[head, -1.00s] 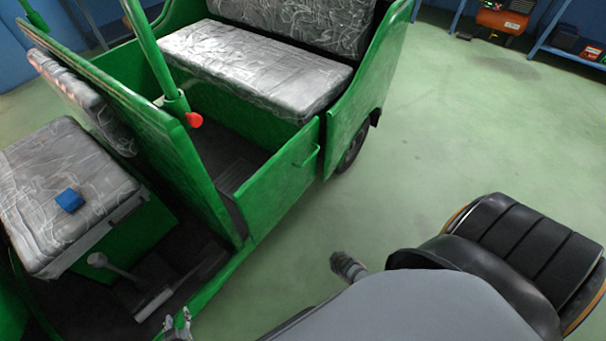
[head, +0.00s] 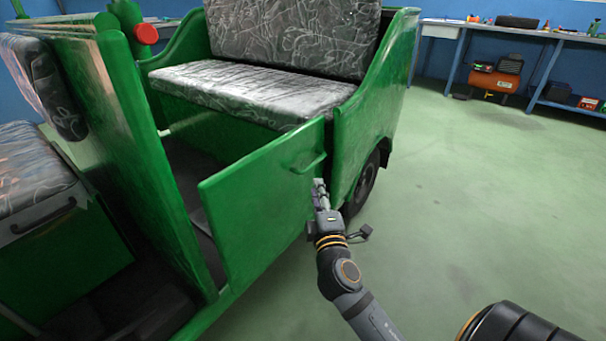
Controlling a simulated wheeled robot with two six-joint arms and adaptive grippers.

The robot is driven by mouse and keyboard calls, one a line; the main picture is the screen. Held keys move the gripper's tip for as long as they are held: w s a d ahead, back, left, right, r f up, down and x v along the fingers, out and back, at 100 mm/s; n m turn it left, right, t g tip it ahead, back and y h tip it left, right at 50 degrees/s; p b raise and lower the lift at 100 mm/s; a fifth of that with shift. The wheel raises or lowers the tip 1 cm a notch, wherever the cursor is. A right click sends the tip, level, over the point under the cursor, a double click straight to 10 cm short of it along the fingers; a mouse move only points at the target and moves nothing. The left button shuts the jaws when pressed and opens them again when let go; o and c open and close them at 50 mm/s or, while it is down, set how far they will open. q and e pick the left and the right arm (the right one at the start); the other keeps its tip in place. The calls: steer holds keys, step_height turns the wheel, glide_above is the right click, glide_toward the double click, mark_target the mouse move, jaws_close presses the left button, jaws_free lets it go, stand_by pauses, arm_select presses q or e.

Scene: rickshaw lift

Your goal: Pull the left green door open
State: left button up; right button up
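The green door (head: 262,203) is a low panel in the side of the green rickshaw, below and in front of the rear seat. It stands upright between the front partition and the rear body panel; I cannot tell whether it is slightly ajar. Its green bar handle (head: 309,164) is near the door's top right corner. My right gripper (head: 319,187) reaches up from the lower right, with its fingertips just below the handle's right end. I cannot tell whether it touches the handle or how far its fingers are apart. My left gripper is not in view.
The green front partition (head: 125,150) with a red knob (head: 146,34) stands left of the door. The rear body panel (head: 362,118) and a wheel (head: 364,185) are just right of it. Open green floor (head: 480,200) lies to the right; a blue workbench (head: 500,30) stands far back.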

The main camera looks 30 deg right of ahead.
mark_target(311, 164)
steer(key=b+x, duration=0.1)
steer(key=x, duration=0.9)
steer(key=shift+w, duration=0.1)
steer(key=shift+c, duration=0.4)
jaws_close()
